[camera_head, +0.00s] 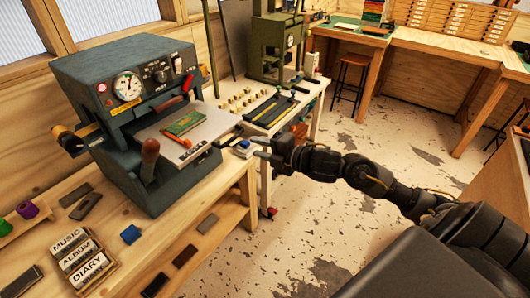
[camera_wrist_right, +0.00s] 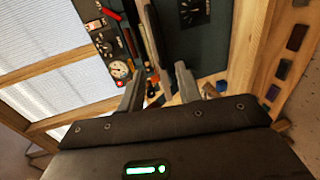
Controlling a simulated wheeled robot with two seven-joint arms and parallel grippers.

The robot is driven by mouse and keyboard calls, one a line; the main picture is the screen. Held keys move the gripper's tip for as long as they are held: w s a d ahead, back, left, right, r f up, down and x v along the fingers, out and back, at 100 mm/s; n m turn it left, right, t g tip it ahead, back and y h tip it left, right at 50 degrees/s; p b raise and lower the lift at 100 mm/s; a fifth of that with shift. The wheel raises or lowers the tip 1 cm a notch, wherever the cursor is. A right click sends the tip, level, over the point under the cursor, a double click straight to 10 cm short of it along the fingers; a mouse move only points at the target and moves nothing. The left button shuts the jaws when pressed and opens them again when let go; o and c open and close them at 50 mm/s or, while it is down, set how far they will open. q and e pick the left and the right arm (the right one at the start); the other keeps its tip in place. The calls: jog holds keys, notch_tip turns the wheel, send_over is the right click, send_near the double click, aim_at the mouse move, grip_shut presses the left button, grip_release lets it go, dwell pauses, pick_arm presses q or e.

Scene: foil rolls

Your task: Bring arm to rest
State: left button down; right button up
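My right arm reaches in from the lower right of the head view. My left arm and gripper are not in view.
A dark stamping machine (camera_head: 128,103) with a dial stands on the near wooden bench (camera_head: 222,222). A green book (camera_head: 184,123) lies on its plate. A green press (camera_head: 275,45) stands behind. The floor (camera_head: 330,215) beyond my arm is clear.

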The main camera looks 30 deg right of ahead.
jog(key=shift+v, duration=0.9)
